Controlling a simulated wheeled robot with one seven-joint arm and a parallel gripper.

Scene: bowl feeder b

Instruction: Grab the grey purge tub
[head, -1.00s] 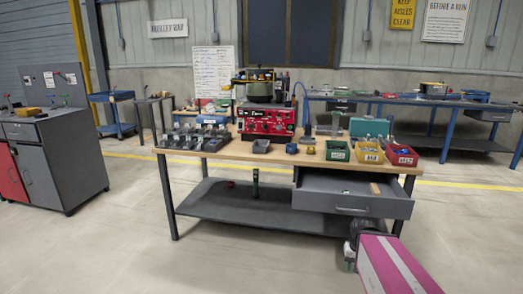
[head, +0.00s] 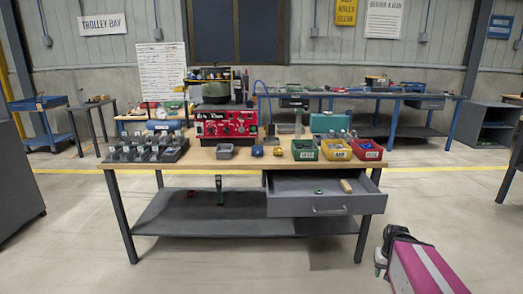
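A small grey tub (head: 224,152), the likely purge tub, sits on the wooden bench top (head: 270,160) in front of the red control box (head: 226,122) with the bowl feeder on it. It looks upright; its contents are too small to tell. My gripper (head: 380,264) is at the lower right, low in front of the bench's right end and well apart from the tub. Its fingers are too small and dark to tell open from shut.
Green (head: 305,150), yellow (head: 336,150) and red (head: 367,150) bins stand right of the tub. A rack of dark fixtures (head: 148,148) stands left. An open drawer (head: 318,203) juts from the bench front. The floor before the bench is clear.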

